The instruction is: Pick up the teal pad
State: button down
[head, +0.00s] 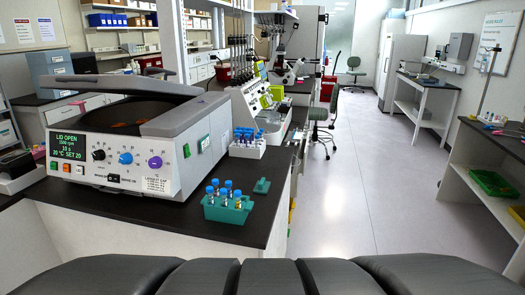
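A small flat teal pad (262,186) lies on the dark bench top, near the right edge of the bench. It sits just behind and to the right of a teal rack (228,211) that holds several tubes with blue caps. The pad and the rack look close together but apart. Nothing is seen lying on the pad. My gripper is not in view.
A grey centrifuge (137,138) with its lid open stands left of the rack. A white rack (246,149) of capped tubes stands behind the pad. The bench top (128,235) is bare in front. Open floor (350,190) lies to the right.

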aim_at(261, 187)
jog(key=i+u, duration=0.35)
jog(key=i, duration=0.5)
jog(key=l, duration=0.05)
